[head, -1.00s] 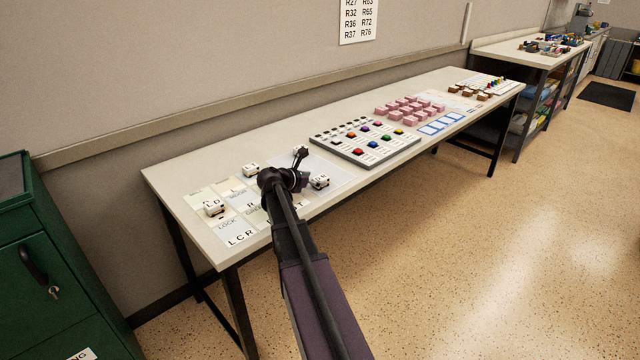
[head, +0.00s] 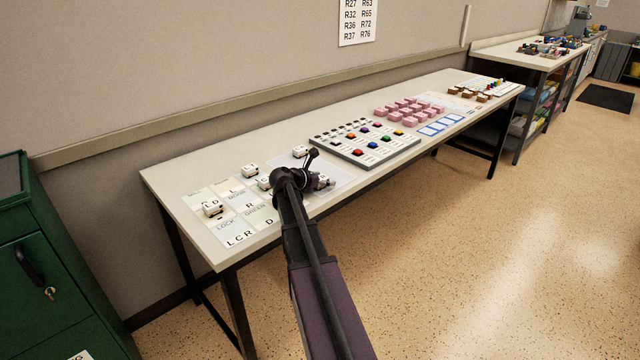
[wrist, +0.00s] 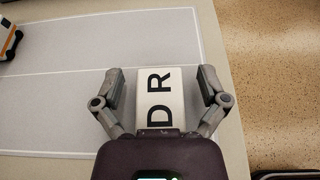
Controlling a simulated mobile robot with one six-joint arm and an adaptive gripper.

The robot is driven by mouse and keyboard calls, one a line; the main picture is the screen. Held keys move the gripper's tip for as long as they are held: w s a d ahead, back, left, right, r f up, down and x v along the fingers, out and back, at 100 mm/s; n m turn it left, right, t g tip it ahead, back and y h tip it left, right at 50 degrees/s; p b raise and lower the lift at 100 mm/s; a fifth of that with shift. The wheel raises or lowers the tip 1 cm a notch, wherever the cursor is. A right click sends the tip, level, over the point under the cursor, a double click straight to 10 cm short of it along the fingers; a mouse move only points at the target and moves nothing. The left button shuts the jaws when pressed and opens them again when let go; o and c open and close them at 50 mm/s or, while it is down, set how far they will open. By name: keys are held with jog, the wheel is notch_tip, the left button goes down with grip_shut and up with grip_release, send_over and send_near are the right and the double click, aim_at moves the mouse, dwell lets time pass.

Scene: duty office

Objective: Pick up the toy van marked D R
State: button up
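The white toy van marked D R (wrist: 160,98) sits on a pale grey mat near the table's front edge. Its lettered top faces up in the wrist view. My gripper (wrist: 160,73) is open, with one finger on each side of the van. In the head view my gripper (head: 322,183) is at the front of the mat, and my arm and gripper hide most of that van.
Other white toy vans stand nearby: one on the mat (head: 300,151), others on lettered cards (head: 250,170) at the left. A grey tray of coloured blocks (head: 350,151) and pink blocks (head: 408,107) lie further right. The table edge (wrist: 232,130) is close to my right finger.

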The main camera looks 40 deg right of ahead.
aim_at(324, 176)
jog(key=c, duration=1.1)
jog(key=shift+c, duration=0.2)
jog(key=shift+r, duration=0.15)
notch_tip(324, 176, up, 4)
jog(key=p, duration=0.4)
jog(key=shift+f, duration=0.2)
jog(key=s+a+r+p, duration=0.1)
jog(key=s+a, duration=1)
jog(key=shift+s, duration=0.2)
